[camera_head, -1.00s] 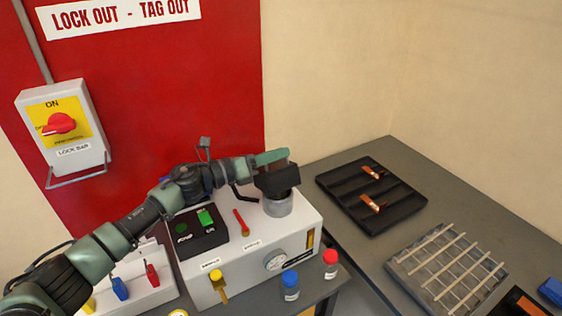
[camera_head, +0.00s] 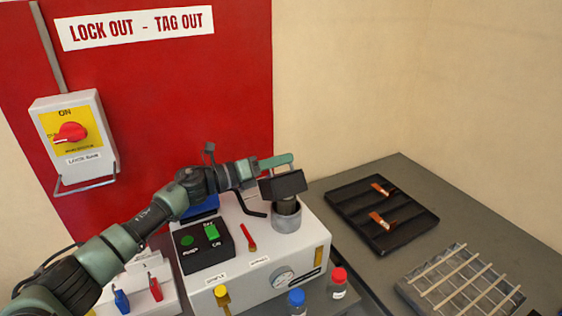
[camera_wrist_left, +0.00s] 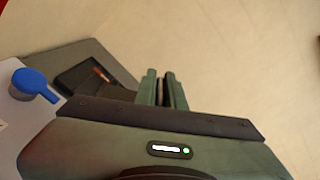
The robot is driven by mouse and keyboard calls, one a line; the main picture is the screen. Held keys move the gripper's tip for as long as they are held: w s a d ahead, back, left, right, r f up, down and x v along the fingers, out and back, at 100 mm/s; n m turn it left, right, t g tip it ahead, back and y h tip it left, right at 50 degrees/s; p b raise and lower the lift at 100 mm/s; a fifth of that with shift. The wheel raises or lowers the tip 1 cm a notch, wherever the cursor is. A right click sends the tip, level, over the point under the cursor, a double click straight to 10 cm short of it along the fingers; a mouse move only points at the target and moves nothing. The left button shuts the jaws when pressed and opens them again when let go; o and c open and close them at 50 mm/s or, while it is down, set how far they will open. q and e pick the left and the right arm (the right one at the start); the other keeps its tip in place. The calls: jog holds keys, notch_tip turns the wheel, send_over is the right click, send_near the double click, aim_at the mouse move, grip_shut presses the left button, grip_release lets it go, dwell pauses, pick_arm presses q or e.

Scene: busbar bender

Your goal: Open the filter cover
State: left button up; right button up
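The grey round filter housing (camera_head: 286,218) stands on top of the white machine, near its back right corner. My right gripper is out of view.
A black tray (camera_head: 398,240) with copper pieces and a slatted rack (camera_head: 460,283) lie to the right.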

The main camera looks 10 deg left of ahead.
pick_arm(q)
jog(key=o, duration=0.4)
jog(key=shift+c, duration=0.2)
jog(key=b+v, duration=0.2)
jog(key=v, duration=0.5)
jog(key=shift+s+a+b, duration=0.25)
jog(key=shift+b, duration=0.05)
jog(key=shift+f, duration=0.1)
